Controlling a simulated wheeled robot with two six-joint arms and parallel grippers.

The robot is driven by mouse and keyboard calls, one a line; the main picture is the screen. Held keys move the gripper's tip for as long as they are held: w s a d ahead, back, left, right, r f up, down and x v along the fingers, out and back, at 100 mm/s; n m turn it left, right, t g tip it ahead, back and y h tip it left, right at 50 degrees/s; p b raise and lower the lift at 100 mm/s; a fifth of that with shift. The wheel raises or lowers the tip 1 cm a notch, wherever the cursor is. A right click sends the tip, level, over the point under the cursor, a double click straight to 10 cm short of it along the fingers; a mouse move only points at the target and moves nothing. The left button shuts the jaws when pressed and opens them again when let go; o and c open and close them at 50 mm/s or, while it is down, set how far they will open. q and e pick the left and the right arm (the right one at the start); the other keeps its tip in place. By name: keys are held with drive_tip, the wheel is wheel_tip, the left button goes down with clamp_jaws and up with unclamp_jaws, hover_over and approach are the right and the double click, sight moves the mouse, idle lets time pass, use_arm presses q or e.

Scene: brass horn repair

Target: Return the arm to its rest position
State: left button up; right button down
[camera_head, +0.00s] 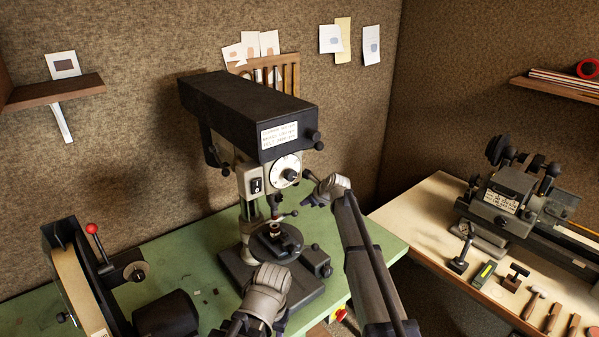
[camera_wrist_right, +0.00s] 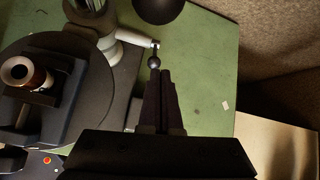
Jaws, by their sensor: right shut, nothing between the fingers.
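My right arm reaches up from the bottom of the head view to the right side of the drill press (camera_head: 250,103). My right gripper (camera_head: 314,193) is beside the press's dial and lever knobs. In the right wrist view its fingers (camera_wrist_right: 160,88) are together and empty. A ball-ended lever (camera_wrist_right: 154,62) lies just beyond their tips; whether they touch it I cannot tell. My left gripper (camera_head: 268,284) is low in front of the press base, its fingers not clear to see. A copper-coloured tubular part (camera_wrist_right: 18,73) stands in the vise on the round press table (camera_wrist_right: 60,60).
The drill press stands on a green bench (camera_head: 180,255). A belt grinder (camera_head: 75,275) with a red-knobbed lever is at the left. At the right, a pale bench (camera_head: 440,215) carries a small lathe (camera_head: 510,195) and several hand tools. A gap separates the benches.

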drive_tip(key=s+d+f+n+g+h, duration=0.2)
drive_tip(key=s+d+n, duration=0.2)
drive_tip(key=s+n, duration=0.75)
drive_tip(key=s+d+f+n+g+h, duration=0.15)
drive_tip(key=s+d+n+g, duration=0.35)
drive_tip(key=s, duration=1.1)
drive_tip(key=s+d+f+n+h, duration=0.2)
drive_tip(key=s+f+n, duration=0.1)
drive_tip(key=s+n, duration=0.9)
drive_tip(key=s+a+f+b, duration=0.3)
drive_tip(key=a+f+b, duration=0.2)
drive_tip(key=f+b, duration=0.2)
drive_tip(key=s+a+f+n+b, duration=0.1)
drive_tip(key=s+a+f+b, duration=0.3)
drive_tip(key=f+b, duration=0.4)
drive_tip(key=shift+s+a+f+g+h+b, duration=0.2)
drive_tip(key=shift+a+g+h+b, duration=0.15)
drive_tip(key=shift+a, duration=0.5)
drive_tip(key=shift+n, duration=0.25)
